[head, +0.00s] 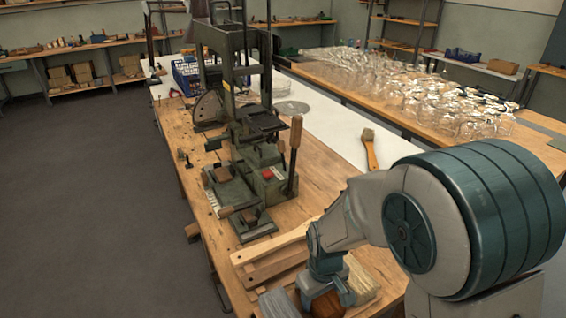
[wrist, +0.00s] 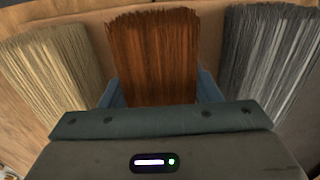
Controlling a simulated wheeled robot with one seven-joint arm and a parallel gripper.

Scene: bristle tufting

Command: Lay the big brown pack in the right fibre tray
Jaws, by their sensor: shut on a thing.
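The big brown pack (wrist: 153,55) is a bundle of reddish-brown fibres in the middle of the wrist view. In the head view it (head: 327,304) shows at the bottom edge, partly hidden by my gripper. My gripper (wrist: 160,90) has its blue fingers on both sides of the pack, shut on it. In the head view my gripper (head: 325,290) is low at the near end of the workbench. I cannot tell whether the pack is clear of the bench. I cannot make out the right fibre tray in either view.
A pale beige pack (wrist: 50,65) and a grey pack (wrist: 270,55) flank the brown one closely. Curved wooden pieces (head: 270,250) lie just beyond on the workbench (head: 325,185). A green tufting machine (head: 255,160) stands farther back. A brush (head: 369,148) lies on the white surface.

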